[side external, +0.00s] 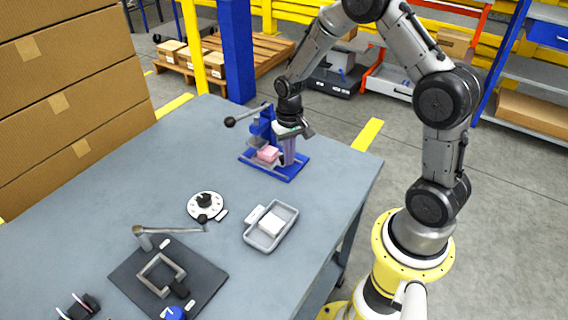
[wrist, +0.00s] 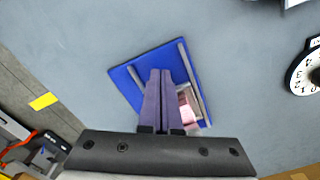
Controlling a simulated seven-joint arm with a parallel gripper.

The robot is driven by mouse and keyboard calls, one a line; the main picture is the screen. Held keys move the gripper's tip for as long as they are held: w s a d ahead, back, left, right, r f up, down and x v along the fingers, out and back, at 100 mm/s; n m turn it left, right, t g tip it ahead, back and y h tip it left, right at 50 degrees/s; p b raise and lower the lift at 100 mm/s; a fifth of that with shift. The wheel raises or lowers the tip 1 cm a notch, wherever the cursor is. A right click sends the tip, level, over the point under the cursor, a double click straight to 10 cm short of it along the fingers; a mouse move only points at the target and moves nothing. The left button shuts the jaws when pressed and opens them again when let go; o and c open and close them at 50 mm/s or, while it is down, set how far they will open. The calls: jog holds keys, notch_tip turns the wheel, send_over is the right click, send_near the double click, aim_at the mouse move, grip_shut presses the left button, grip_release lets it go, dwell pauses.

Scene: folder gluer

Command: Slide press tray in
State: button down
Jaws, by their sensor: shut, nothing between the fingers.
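The blue press (side external: 263,125) stands on a blue base plate (side external: 283,175) near the far edge of the table, with a lever ending in a black knob (side external: 230,122). A pink block (side external: 267,153) sits low at the press, in what looks like the pale press tray; it also shows in the wrist view (wrist: 187,108). My gripper (side external: 289,163) is shut and empty, pointing down over the base plate, just right of the pink block. In the wrist view its purple fingers (wrist: 160,72) lie together between two grey rails (wrist: 190,75). I cannot tell whether they touch the tray.
A grey tray (side external: 287,228) with a white block, a white dial (side external: 205,206) and a dark mat (side external: 130,278) with a crank and square frame lie nearer the camera. Stacked cartons (side external: 70,100) rise at the left. The table between is clear.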

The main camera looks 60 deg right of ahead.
aim_at(281, 156)
jog(key=shift+w, duration=1.6)
jog(key=shift+s, duration=0.35)
jog(key=shift+r, duration=3.5)
